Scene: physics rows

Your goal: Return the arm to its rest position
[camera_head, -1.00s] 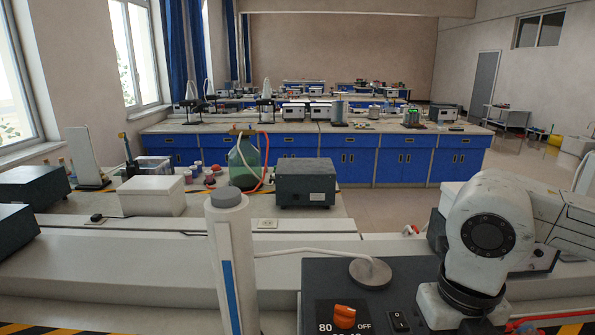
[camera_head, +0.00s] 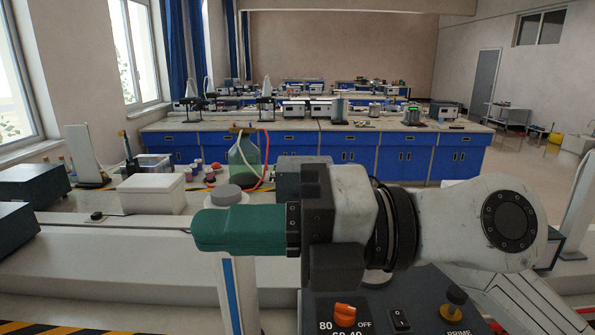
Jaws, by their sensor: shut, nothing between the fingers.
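My arm (camera_head: 465,225) reaches in from the right across the front of the view, with its white rounded joint at the far right. My gripper (camera_head: 205,229) is at its left end, with long teal fingers pointing left. The fingers are shut and nothing shows between them. They pass in front of the grey-capped white post (camera_head: 228,195) and hide part of it. The gripper appears above the bench, apart from the things behind it.
Behind the gripper, a green glass bottle (camera_head: 243,160) with tubes, a white box (camera_head: 151,194) and a partly hidden dark grey box (camera_head: 288,180) stand on the near bench. Below is a dark panel with an orange knob (camera_head: 345,312). Blue-fronted benches (camera_head: 350,153) stand farther back.

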